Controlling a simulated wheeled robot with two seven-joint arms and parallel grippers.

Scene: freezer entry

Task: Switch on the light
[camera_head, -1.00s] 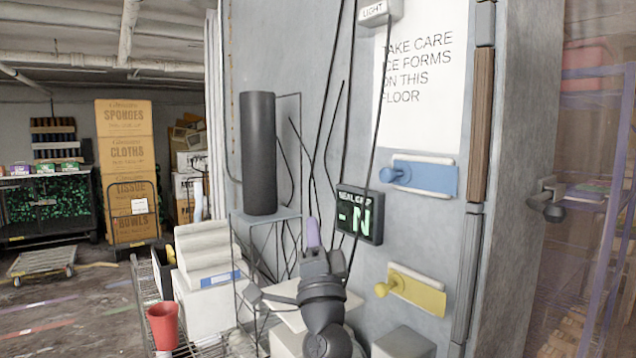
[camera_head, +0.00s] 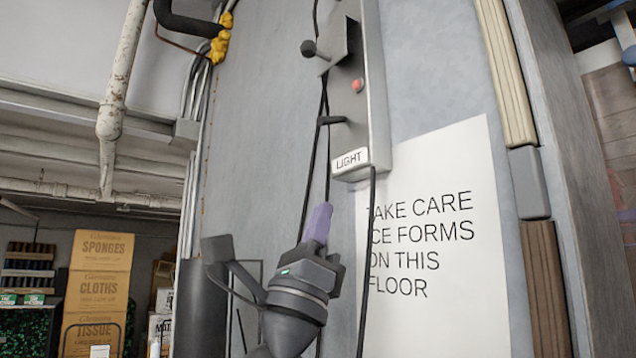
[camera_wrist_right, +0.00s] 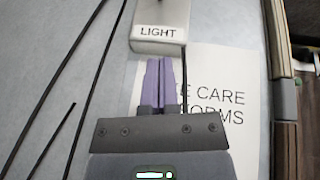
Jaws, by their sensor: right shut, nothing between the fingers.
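The light switch box (camera_head: 376,90) is a grey box on the wall with a "LIGHT" label at its lower end. It carries a dark lever with a round knob (camera_head: 309,48), a small red button (camera_head: 357,85) and a dark bracket lower down. My right gripper (camera_head: 318,222) has purple fingers, shut and empty, pointing up below and left of the box, apart from it in the head view. In the right wrist view the fingers (camera_wrist_right: 160,85) are together just under the labelled end of the box (camera_wrist_right: 160,25). My left gripper is not in view.
Black cables (camera_head: 367,260) run down the wall. A dark cylinder (camera_head: 200,310) stands at lower left. Stacked cartons (camera_head: 98,285) are far back. Pipes (camera_head: 118,100) run at upper left.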

